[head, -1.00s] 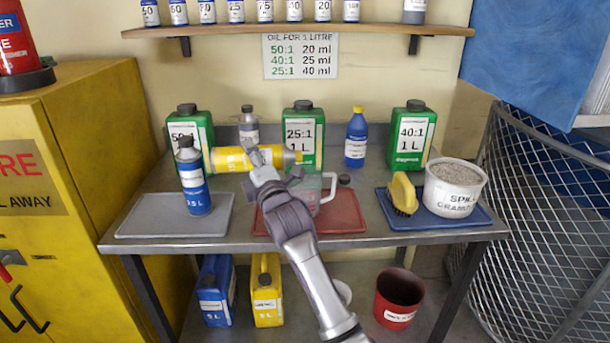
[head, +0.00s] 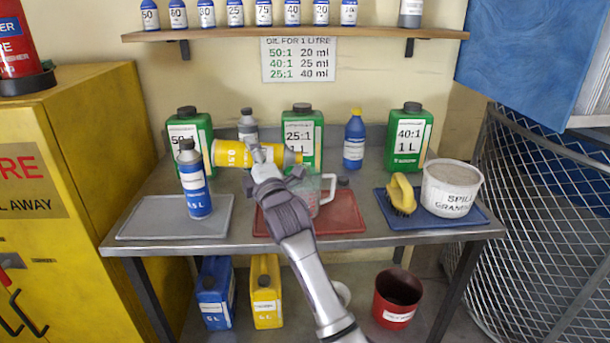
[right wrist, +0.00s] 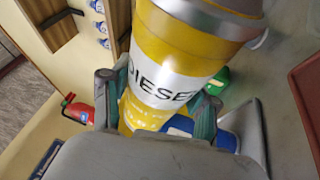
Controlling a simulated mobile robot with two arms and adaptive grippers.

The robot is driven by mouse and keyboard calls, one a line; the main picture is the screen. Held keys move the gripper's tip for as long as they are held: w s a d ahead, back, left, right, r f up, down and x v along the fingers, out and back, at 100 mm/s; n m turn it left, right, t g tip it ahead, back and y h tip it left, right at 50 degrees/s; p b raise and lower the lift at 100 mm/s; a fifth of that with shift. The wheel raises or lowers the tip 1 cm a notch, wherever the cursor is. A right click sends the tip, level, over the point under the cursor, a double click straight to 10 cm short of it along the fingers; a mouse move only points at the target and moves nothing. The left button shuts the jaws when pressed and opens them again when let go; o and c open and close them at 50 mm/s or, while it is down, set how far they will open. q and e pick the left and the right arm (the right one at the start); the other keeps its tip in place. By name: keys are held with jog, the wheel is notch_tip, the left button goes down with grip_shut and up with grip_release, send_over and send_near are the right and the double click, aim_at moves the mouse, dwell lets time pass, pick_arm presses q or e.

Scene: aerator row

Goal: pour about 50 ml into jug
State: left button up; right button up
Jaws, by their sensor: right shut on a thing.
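A yellow bottle with a white label (head: 232,154) is held by my right gripper (head: 264,156) above the table. It lies nearly horizontal, its silver end to the right and slightly lower. In the right wrist view the fingers close around the bottle (right wrist: 175,65), whose label reads "DIESE…", with a silver end at the top. The clear jug (head: 311,193) stands upright on the red tray (head: 346,216), below and right of the bottle, partly hidden by my arm. No stream of liquid shows, and the jug's contents cannot be made out. My left gripper is out of view.
A blue bottle (head: 195,185) stands on the grey tray (head: 150,222). Green canisters (head: 408,140) line the back. A brush (head: 402,195) and a white bucket (head: 450,188) are on the blue tray (head: 478,214). A shelf (head: 300,32) with small bottles hangs above.

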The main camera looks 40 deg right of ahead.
jog(key=shift+w+a, duration=0.1)
jog(key=shift+w+a+r, duration=0.1)
jog(key=shift+a, duration=0.1)
jog(key=shift+w+a, duration=0.1)
jog(key=shift+a, duration=0.05)
dwell(0.3)
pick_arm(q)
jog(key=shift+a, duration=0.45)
pick_arm(e)
jog(key=shift+r+m, duration=0.35)
jog(key=shift+m, duration=0.15)
dwell(0.6)
